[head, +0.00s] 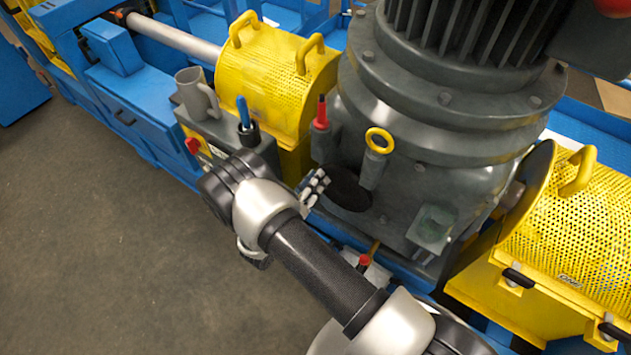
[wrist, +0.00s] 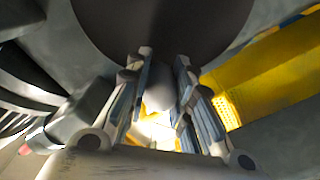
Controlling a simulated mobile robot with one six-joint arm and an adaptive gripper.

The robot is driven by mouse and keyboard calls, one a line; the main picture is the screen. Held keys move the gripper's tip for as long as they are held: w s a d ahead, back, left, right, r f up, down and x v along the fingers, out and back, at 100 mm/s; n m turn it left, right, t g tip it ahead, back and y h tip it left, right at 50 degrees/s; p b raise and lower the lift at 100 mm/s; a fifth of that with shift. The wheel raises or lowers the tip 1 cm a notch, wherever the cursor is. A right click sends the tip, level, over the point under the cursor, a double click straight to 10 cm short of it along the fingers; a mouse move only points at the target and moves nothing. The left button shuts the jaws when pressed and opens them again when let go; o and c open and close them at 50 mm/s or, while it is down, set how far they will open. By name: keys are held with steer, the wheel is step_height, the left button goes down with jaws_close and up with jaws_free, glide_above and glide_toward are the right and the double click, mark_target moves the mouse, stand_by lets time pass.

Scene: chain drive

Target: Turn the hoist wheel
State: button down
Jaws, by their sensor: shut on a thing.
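The hoist wheel (head: 349,190) is a dark round disc on the side of the big grey gear housing, below the yellow ring. In the wrist view the wheel (wrist: 160,25) fills the top as a dark disc, and a grey rounded knob (wrist: 161,91) stands out in front of it. My gripper (head: 316,186) is at the wheel's left edge in the head view. In the wrist view my gripper (wrist: 164,58) has a finger on each side of the knob and is shut on it. The knob is hidden in the head view.
The grey motor housing (head: 410,190) rises right behind the wheel. A red-handled tool (head: 321,113) and a yellow ring (head: 379,140) are just above. A mug (head: 196,95) stands on a grey box at left. Yellow perforated guards (head: 275,75) flank the housing. The floor at left is clear.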

steer(key=c, duration=1.4)
jaws_free()
steer(key=shift+o, duration=0.2)
steer(key=shift+s, duration=0.1)
steer(key=v, duration=1.2)
